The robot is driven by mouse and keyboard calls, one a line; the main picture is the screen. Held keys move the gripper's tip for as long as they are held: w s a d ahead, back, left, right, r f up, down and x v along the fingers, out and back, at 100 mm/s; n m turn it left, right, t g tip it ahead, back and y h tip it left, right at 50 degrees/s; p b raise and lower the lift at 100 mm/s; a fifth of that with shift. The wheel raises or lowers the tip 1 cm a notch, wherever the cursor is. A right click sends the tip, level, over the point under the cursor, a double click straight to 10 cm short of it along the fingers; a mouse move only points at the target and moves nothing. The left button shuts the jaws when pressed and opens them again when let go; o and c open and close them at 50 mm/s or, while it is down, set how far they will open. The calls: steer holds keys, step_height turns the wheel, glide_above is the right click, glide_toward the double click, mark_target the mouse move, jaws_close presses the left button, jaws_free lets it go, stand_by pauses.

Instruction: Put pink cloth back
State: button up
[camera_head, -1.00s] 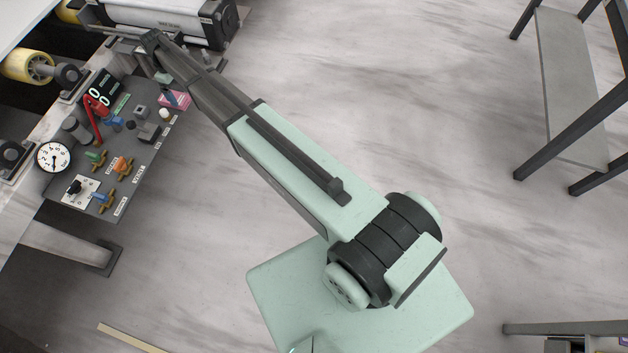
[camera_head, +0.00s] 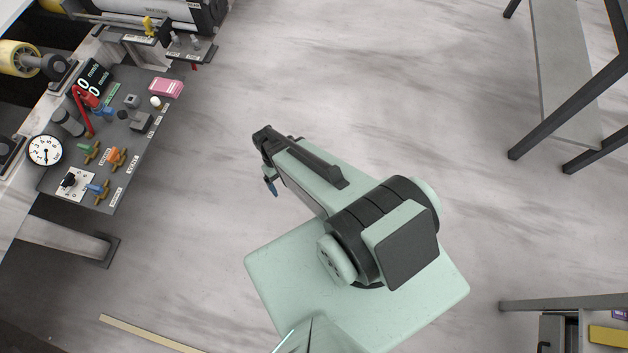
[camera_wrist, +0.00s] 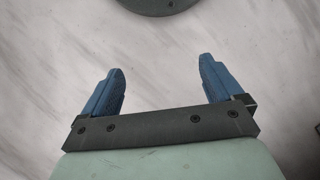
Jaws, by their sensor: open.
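The pink cloth (camera_head: 166,87) looks like a small folded block. It lies at the right edge of the dark control panel (camera_head: 118,160), near a white knob. My gripper (camera_head: 272,188) is well to the right of the panel, over bare floor and apart from the cloth. In the wrist view my gripper (camera_wrist: 162,70) has its two blue fingers spread wide with only pale floor between them. It holds nothing. The cloth does not show in the wrist view.
The panel carries a red lever (camera_head: 84,105), a pressure gauge (camera_head: 44,151) and several coloured valves. A roller machine (camera_head: 165,12) stands at the top left. Grey shelving (camera_head: 565,70) is at the right. The floor between is clear.

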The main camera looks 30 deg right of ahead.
steer(key=s+d+m+g, duration=0.1)
steer(key=s+d+m, duration=0.1)
steer(key=s, duration=1.5)
steer(key=shift+d+r+g, duration=0.25)
steer(key=shift+r+g, duration=0.05)
steer(key=shift+r, duration=0.1)
